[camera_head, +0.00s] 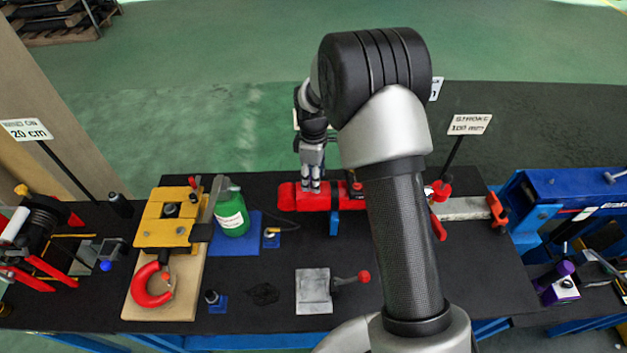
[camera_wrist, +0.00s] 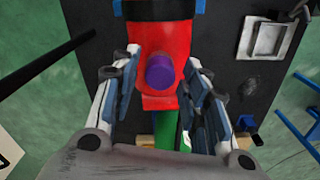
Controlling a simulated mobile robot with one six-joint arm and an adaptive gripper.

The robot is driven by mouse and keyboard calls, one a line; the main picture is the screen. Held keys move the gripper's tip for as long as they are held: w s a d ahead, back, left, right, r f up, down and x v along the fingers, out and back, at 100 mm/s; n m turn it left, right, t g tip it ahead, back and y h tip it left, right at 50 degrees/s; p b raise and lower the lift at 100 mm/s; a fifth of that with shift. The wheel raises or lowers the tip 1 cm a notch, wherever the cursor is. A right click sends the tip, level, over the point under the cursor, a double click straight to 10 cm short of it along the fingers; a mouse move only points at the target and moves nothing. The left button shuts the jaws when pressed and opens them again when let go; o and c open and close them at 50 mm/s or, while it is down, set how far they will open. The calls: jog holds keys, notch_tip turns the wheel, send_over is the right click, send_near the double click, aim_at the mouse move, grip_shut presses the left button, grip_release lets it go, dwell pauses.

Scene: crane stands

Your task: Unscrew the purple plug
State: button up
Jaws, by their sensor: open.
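The purple plug (camera_wrist: 160,71) is a short round cap standing on the red cylinder (camera_wrist: 160,28) in the wrist view. My gripper (camera_wrist: 162,75) is open, with one finger on each side of the plug. A gap shows between the plug and both fingers, so they look apart from it. In the head view my gripper (camera_head: 312,186) points down over the left part of the red cylinder (camera_head: 288,196), and the plug is hidden there behind the fingers.
A green bottle (camera_head: 231,214) stands left of the cylinder on a blue mat. A grey block with a red-knobbed lever (camera_head: 314,291) lies in front. A yellow hoist with a red hook (camera_head: 168,215) is at the left. A blue cylinder unit (camera_head: 575,200) stands at the right.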

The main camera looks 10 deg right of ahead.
jog(key=m, duration=0.4)
jog(key=shift+m, duration=0.3)
jog(key=m, duration=0.4)
jog(key=shift+c, duration=0.5)
grip_shut()
jog(key=shift+r, duration=0.15)
